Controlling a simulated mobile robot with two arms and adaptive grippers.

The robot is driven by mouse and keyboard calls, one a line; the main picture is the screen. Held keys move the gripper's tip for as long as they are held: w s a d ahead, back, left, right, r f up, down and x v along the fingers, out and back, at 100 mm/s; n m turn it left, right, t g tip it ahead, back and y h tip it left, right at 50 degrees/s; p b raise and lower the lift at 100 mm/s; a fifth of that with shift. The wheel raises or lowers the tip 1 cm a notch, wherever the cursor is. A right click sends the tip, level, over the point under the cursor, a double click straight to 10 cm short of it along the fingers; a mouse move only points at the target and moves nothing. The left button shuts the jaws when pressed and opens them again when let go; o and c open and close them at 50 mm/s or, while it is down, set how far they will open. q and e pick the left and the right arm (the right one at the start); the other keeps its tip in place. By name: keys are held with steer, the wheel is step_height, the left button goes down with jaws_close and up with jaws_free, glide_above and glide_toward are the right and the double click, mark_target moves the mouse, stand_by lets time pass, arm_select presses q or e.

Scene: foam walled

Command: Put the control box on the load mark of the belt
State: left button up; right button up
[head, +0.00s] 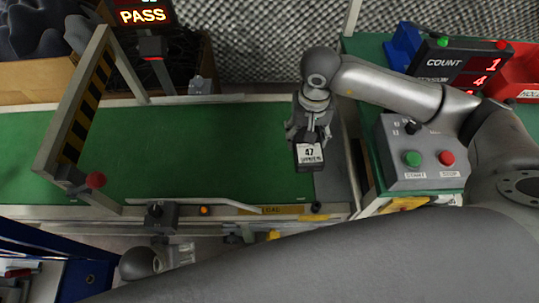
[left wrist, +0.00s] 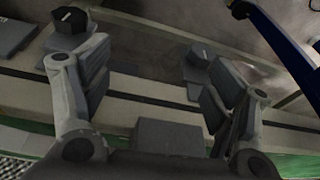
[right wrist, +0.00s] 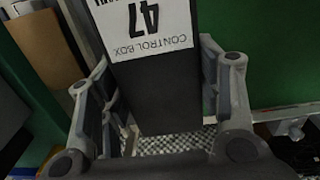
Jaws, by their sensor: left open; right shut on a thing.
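The dark control box (head: 309,154) has a white label reading 47 and hangs over the right end of the green belt (head: 215,150). My right gripper (head: 312,125) is shut on it. The label shows large between the fingers in the right wrist view (right wrist: 145,25). A yellow strip marked LOAD (head: 272,210) lies on the belt's front rail, below and left of the box. My left gripper (head: 185,254) is below the front rail; in the left wrist view (left wrist: 150,85) its fingers are apart with nothing between them.
A striped gate (head: 85,110) with a red knob spans the belt's left part. A PASS display (head: 142,16) stands behind. A grey start/stop panel (head: 428,160), COUNT display (head: 458,65) and red bin (head: 520,75) are right. The belt between gate and box is clear.

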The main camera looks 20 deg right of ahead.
steer(key=f+b, duration=0.1)
steer(key=w+f+b, duration=0.1)
steer(key=shift+w+d+f+m, duration=0.1)
steer(key=shift+w+f+m, duration=0.05)
steer(key=shift+f+m, duration=0.2)
steer(key=shift+w+f+b, duration=0.2)
steer(key=shift+w+b, duration=0.05)
steer(key=shift+b, duration=0.15)
steer(key=w+a+f+b, duration=0.1)
steer(key=w+a+f, duration=0.3)
steer(key=w+a, duration=0.25)
steer(key=b, duration=0.1)
glide_above(260, 145)
steer(key=f, duration=0.5)
steer(key=shift+s+d, duration=0.25)
steer(key=shift+s, duration=0.05)
steer(key=shift+w+a+f+b, duration=0.3)
steer(key=shift+f+b, duration=0.05)
steer(key=shift+f, duration=0.1)
step_height(260, 145, down, 3)
steer(key=shift+b, duration=0.35)
arm_select(q)
step_height(260, 145, up, 6)
steer(key=t, duration=0.1)
steer(key=shift+s, duration=0.15)
arm_select(e)
steer(key=shift+d, duration=0.1)
arm_select(q)
steer(key=shift+w+r, duration=0.1)
steer(key=shift+w, duration=0.15)
